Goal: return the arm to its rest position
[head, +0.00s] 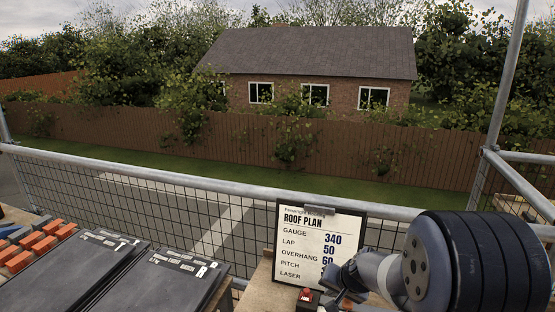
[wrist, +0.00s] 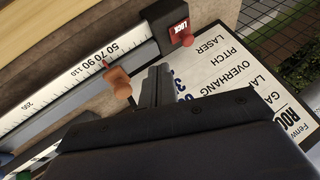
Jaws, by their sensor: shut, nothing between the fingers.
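My gripper (wrist: 157,74) shows in the wrist view as two dark fingers pressed together, shut and empty. They are in front of the roof plan board (wrist: 215,85), beside an orange knob (wrist: 117,82) on a scale. In the head view my grey and black arm fills the lower right, in front of the right edge of the roof plan board (head: 305,250). The gripper end there is low in the picture and partly cut off, so its fingertips are hard to make out.
A white ruler scale (wrist: 70,85) runs beside a dark lock box with a red button (wrist: 186,40); the button also shows in the head view (head: 307,294). Dark panels (head: 75,270) and orange blocks (head: 30,243) lie at left. A guard rail (head: 180,180) with mesh crosses behind.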

